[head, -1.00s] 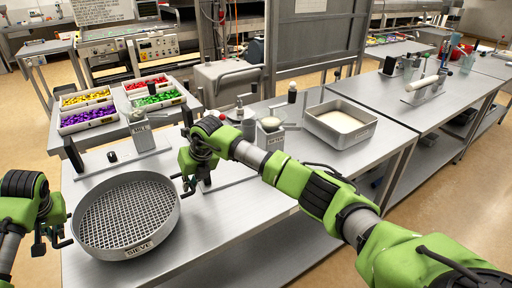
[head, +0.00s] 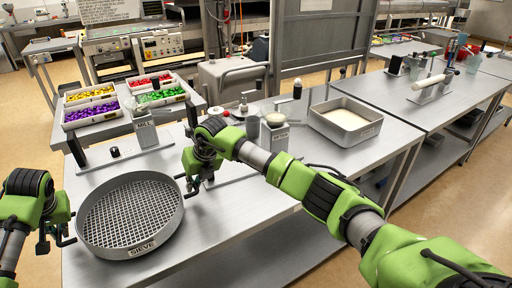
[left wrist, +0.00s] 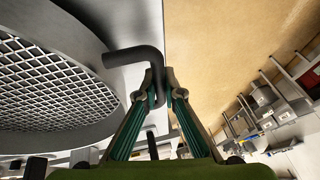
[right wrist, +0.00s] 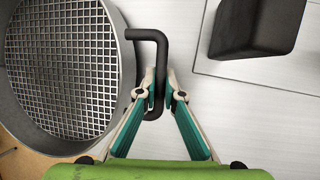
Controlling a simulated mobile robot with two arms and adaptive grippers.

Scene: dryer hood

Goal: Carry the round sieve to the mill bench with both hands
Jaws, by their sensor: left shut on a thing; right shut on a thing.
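The round sieve (head: 130,214) is a grey metal ring with a wire mesh and a SIEVE label, close in front of me at the left end of the bench (head: 215,232). I cannot tell whether it touches the bench top. My left gripper (head: 62,232) is shut on the sieve's left black bent handle (left wrist: 135,55). My right gripper (head: 188,183) is shut on the right black bent handle (right wrist: 160,45). The sieve looks roughly level. A stand labelled MILL (head: 147,134) is on the bench behind the sieve.
Trays of coloured pieces (head: 120,100) stand behind the bench's left end. A scale-like device (head: 274,133) and a shallow metal pan (head: 345,122) sit further right on the bench. Another bench (head: 435,105) adjoins at the right. Open floor (head: 30,140) lies at the left.

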